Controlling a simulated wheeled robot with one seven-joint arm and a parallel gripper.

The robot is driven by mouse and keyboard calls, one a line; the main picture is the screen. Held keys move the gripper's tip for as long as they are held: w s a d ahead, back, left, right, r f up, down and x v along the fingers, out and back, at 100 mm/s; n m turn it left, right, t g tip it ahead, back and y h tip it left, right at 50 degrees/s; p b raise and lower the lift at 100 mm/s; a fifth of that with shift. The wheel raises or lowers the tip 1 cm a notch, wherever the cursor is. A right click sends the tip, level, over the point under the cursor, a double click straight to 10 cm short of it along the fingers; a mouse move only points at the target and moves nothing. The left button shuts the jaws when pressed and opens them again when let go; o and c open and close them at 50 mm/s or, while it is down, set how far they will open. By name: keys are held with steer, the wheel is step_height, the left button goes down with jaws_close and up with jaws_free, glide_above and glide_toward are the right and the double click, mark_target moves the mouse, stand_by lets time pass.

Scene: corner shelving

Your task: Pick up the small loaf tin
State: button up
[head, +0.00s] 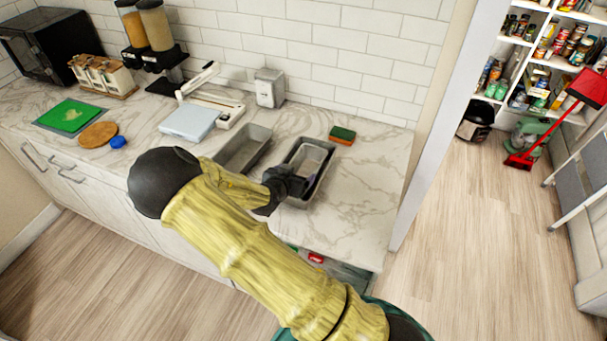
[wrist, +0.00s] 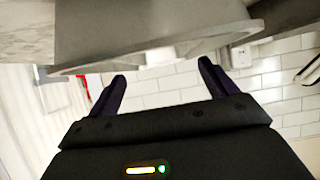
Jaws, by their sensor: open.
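Two grey metal loaf tins are on the marble counter. The left tin (head: 243,150) lies apart from my gripper. The right one is a lighter, smaller tin (head: 309,157) that appears to sit inside a darker one. My gripper (head: 298,185) is at the near left side of the right tins and covers part of them. In the wrist view, my gripper's two dark fingers (wrist: 162,78) are spread, with no object held between them. A grey tin surface and rim (wrist: 150,28) fill the top of that view, close beyond the fingertips. Contact cannot be told.
A green and orange sponge (head: 342,135) lies right of the tins. A grey metal canister (head: 269,88) and a white scale (head: 189,122) stand behind and left. The tiled wall (head: 340,45) closes the back. The counter's right end (head: 370,190) is clear.

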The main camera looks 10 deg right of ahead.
mark_target(303, 173)
steer(key=shift+w+d, duration=0.1)
steer(key=shift+w+d+f+p, duration=0.15)
steer(key=shift+w+d+p, duration=0.05)
steer(key=shift+p, duration=0.2)
steer(key=p+x, duration=0.1)
steer(key=x, duration=0.3)
steer(key=shift+w+f+p, duration=0.1)
steer(key=shift+w+p, duration=0.05)
steer(key=shift+p, duration=0.2)
steer(key=shift+c, duration=0.3)
steer(key=c, duration=0.7)
